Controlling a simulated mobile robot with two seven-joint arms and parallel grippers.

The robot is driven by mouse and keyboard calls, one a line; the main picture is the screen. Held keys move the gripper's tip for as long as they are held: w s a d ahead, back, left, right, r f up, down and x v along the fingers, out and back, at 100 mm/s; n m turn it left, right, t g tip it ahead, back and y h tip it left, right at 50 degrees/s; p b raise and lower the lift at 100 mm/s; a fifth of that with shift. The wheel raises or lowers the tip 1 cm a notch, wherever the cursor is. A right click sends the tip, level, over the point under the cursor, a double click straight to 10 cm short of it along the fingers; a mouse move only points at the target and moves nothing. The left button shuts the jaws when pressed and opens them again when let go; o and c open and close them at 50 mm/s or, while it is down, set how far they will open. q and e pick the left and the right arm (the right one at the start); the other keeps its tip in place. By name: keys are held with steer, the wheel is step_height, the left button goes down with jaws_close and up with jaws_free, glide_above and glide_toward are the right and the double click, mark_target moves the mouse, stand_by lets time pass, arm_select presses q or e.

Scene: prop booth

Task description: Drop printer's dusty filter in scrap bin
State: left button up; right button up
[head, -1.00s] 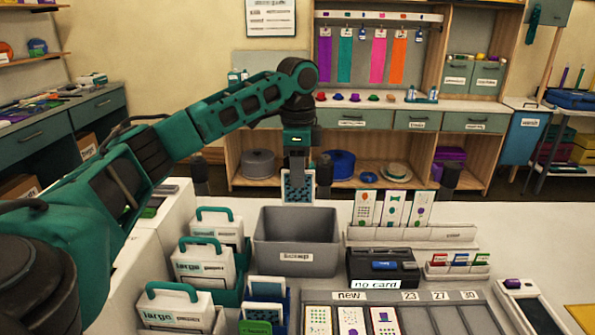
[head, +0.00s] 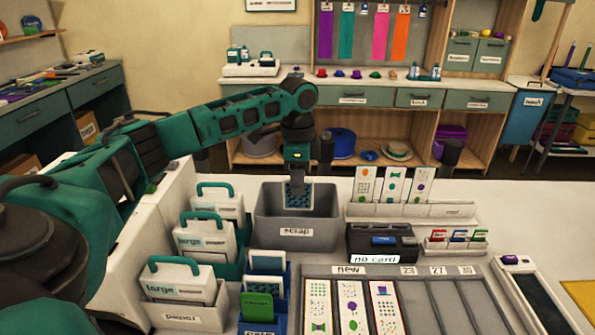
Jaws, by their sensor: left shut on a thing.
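The dusty filter (head: 298,196) is a white-framed panel with a dark blue speckled face. My left gripper (head: 297,178) is shut on its top edge and holds it upright. The filter hangs inside the outline of the grey scrap bin (head: 297,234), its lower part level with the bin's opening; I cannot tell whether it touches the bin. The bin bears a "scrap" label on its front. My right gripper is not in view.
White boxes with teal handles (head: 205,240) stand left of the bin. A black "no card" box (head: 382,243) and a card rack (head: 410,209) stand to its right. A tray with card slots (head: 440,300) lies in front.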

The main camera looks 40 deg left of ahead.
arm_select(q)
steer(key=shift+f, duration=0.35)
steer(key=o, duration=0.8)
steer(key=shift+c, duration=0.2)
step_height(320, 180, up, 13)
stand_by(0.8)
